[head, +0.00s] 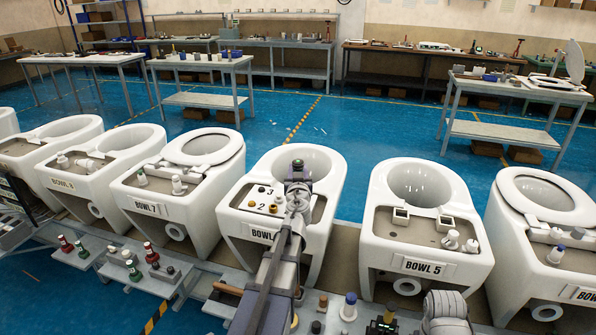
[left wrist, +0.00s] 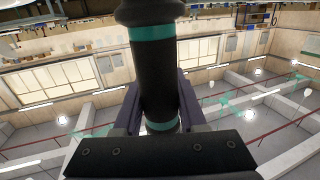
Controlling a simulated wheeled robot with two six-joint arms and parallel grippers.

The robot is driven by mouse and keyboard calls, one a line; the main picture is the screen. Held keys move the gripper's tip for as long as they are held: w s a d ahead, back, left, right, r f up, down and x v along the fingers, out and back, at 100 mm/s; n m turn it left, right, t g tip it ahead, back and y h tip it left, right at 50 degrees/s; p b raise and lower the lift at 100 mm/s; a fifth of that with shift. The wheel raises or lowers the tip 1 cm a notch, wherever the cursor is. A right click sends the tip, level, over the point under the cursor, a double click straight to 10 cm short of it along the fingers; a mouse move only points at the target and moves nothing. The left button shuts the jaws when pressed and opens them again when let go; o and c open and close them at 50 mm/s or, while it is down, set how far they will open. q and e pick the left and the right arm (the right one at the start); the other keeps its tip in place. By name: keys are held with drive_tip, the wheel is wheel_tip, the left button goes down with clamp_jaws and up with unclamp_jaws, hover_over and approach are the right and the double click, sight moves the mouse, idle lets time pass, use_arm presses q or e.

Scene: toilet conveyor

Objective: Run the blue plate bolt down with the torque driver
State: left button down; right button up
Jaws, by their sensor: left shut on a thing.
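My left arm reaches up to the middle bowl (head: 318,225). Its left gripper (head: 298,180) is over the right part of that bowl's deck. In the left wrist view the left gripper (left wrist: 158,115) is shut on a dark cylinder with teal bands, which looks like the torque driver (left wrist: 158,75). The driver's tip is out of that view, and the arm hides most of it in the head view. The deck shows a plate (head: 262,201) marked 3 and 2 with small gold and white fittings. I cannot make out a blue plate bolt; the gripper may hide it.
Bowl 7 (head: 147,208) is left and Bowl 5 (head: 428,267) right of the middle bowl. A grey ledge in front holds red and green bottles (head: 66,243) and a blue-capped bottle (head: 349,306). Workbenches (head: 205,63) stand at the back across clear blue floor.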

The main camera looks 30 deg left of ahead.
drive_tip(key=shift+f, duration=0.3)
idle(0.5)
drive_tip(key=shift+f+b, duration=0.1)
drive_tip(key=shift+b, duration=0.3)
idle(2.7)
